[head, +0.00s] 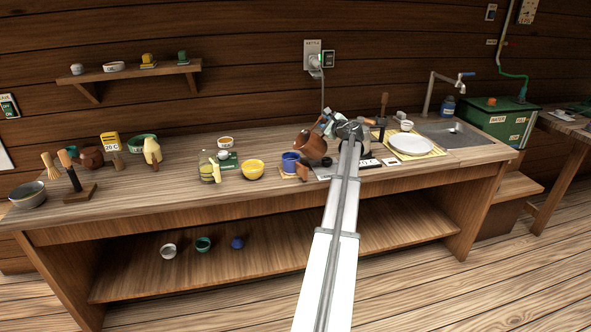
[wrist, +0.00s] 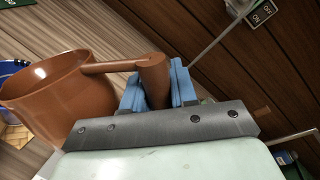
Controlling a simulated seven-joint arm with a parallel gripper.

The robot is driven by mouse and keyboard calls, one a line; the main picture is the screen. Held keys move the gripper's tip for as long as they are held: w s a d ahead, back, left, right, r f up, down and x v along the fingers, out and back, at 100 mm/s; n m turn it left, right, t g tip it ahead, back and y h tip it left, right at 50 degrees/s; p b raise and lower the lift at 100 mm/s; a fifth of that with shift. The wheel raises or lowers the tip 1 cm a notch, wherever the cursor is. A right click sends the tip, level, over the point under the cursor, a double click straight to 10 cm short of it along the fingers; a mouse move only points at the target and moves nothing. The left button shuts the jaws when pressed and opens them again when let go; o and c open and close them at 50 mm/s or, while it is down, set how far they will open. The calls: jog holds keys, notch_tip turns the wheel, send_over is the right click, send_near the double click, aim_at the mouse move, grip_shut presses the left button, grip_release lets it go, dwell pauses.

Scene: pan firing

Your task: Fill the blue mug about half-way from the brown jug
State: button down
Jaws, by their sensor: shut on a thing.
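The brown jug (head: 310,145) is tilted to the left in the head view, held up beside the blue mug and a little above it. It also shows in the wrist view (wrist: 60,98), with its handle running to the blue fingers. My gripper (head: 328,125) is shut on the jug's handle; its blue fingers also show in the wrist view (wrist: 157,88). The blue mug (head: 290,162) stands on the counter on a small tan mat, just below and left of the jug. Its blue rim shows at the wrist view's left edge (wrist: 10,75). The mug's contents cannot be made out.
A yellow bowl (head: 253,169) and a glass jar (head: 207,168) stand left of the mug. A white plate (head: 410,144) lies to the right on a yellow mat. Behind are a wall socket (head: 313,60) and its cord. The counter's front strip is mostly clear.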

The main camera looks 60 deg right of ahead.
aim_at(322, 117)
jog(key=shift+w+a+r+n+g, duration=0.15)
jog(key=shift+w+a+r+n, duration=0.35)
jog(key=shift+r, duration=0.2)
jog(key=shift+w+a+r+n+g, duration=0.15)
jog(key=shift+w+a+r+n, duration=0.2)
jog(key=shift+r+n, duration=0.3)
dwell(6.7)
